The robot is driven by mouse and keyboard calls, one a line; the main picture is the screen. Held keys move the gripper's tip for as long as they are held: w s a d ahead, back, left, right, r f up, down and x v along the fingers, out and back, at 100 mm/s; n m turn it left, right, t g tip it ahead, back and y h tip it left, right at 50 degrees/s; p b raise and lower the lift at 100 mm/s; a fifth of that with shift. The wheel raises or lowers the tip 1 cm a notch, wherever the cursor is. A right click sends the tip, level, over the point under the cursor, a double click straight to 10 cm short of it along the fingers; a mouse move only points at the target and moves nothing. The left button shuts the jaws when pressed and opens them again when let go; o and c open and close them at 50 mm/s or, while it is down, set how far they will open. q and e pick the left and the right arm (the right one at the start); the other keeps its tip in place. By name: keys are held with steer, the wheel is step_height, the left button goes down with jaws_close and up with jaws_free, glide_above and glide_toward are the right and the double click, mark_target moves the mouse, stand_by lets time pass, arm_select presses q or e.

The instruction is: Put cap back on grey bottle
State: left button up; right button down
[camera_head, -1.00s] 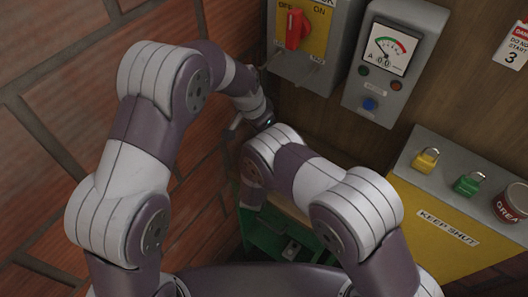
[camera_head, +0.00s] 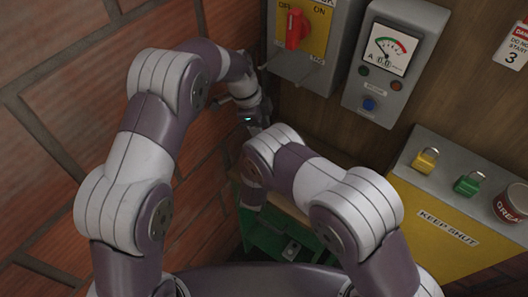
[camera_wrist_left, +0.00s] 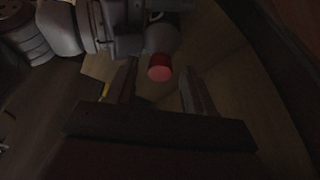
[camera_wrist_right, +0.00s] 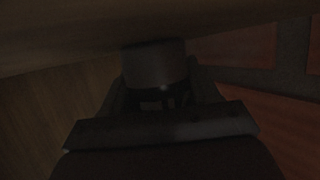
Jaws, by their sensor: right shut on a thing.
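The grey bottle (camera_wrist_left: 162,38) shows in the left wrist view, with the red cap (camera_wrist_left: 159,68) at its near end. The cap appears seated on the bottle, but I cannot tell how tightly. My left gripper (camera_wrist_left: 160,78) is open and empty, its fingers spread to either side of the cap's line and a little short of it. My right gripper (camera_wrist_right: 158,90) is shut on the bottle, whose dark round body (camera_wrist_right: 153,64) shows between its fingers in the right wrist view. In the head view my arms hide the bottle and cap.
A brick wall (camera_head: 60,110) stands close on the left. A grey switch box with a red handle (camera_head: 296,29) and a meter box (camera_head: 385,60) hang behind. A green bench (camera_head: 262,232) lies below my arms. A yellow cabinet (camera_head: 440,225) with padlocks stands right.

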arm_select(q)
steer(key=shift+r, duration=2.25)
steer(key=shift+o, duration=0.5)
steer(key=shift+r, duration=0.1)
steer(key=s+r+n+t+y, duration=0.1)
steer(key=r+n, duration=0.2)
steer(key=n, duration=0.4)
steer(key=s+a+r+n+t, duration=0.1)
steer(key=r+n, duration=0.3)
steer(key=n, duration=0.4)
steer(key=shift+s+t+y, duration=0.4)
steer(key=shift+s+t, duration=0.4)
steer(key=shift+f, duration=0.15)
steer(key=x, duration=1.2)
